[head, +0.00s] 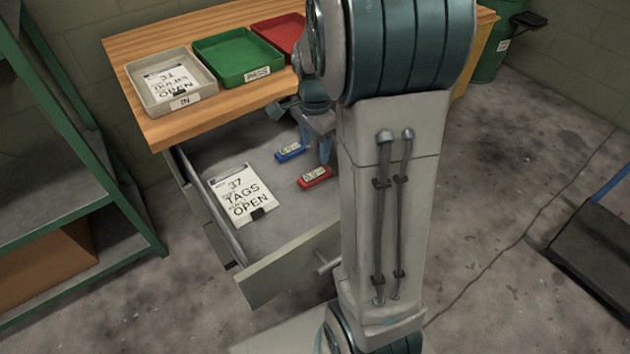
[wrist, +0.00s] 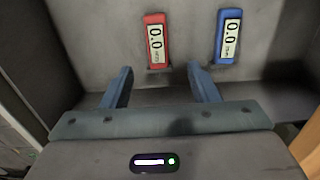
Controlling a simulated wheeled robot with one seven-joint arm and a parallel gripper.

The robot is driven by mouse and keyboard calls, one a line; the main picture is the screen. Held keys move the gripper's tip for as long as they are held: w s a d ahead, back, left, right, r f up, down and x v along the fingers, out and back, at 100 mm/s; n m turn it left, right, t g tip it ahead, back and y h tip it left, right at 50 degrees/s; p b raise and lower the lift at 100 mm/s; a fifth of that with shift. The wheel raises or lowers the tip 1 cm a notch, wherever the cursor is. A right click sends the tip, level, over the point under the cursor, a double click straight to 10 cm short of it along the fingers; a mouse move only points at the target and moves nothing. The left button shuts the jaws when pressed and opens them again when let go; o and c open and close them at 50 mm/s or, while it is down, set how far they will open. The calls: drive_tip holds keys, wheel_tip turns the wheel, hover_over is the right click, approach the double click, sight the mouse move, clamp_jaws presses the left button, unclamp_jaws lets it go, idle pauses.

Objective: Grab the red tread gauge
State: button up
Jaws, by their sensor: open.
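The red tread gauge (head: 314,177) lies in the open drawer (head: 280,268) in the head view, with a blue gauge (head: 291,151) behind it. In the wrist view the red gauge (wrist: 155,40) shows its 0.0 label and lies ahead of the fingertips, roughly between their lines. The blue gauge (wrist: 229,36) lies to its right, ahead of the right finger. My gripper (wrist: 160,78) is open and empty, with both fingers apart. In the head view my gripper (head: 324,155) is partly hidden by my arm. I cannot tell its exact height over the drawer floor.
A white card reading "37 TAGS OPEN" (head: 240,194) lies at the drawer's left. On the bench (head: 143,48) stand a grey IN tray (head: 198,80), a green PASS tray (head: 239,57) and a red tray (head: 280,34). A green shelf (head: 75,115) stands at left.

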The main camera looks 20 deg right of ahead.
sight(316, 175)
drive_tip(key=f+b, duration=0.1)
drive_tip(key=f, duration=0.2)
drive_tip(key=f+b, duration=0.1)
drive_tip(key=f, duration=0.2)
drive_tip(key=f+b, duration=0.1)
drive_tip(key=f, duration=0.2)
drive_tip(key=shift+s, duration=0.25)
drive_tip(key=shift+r, duration=0.15)
drive_tip(key=c, duration=1.1)
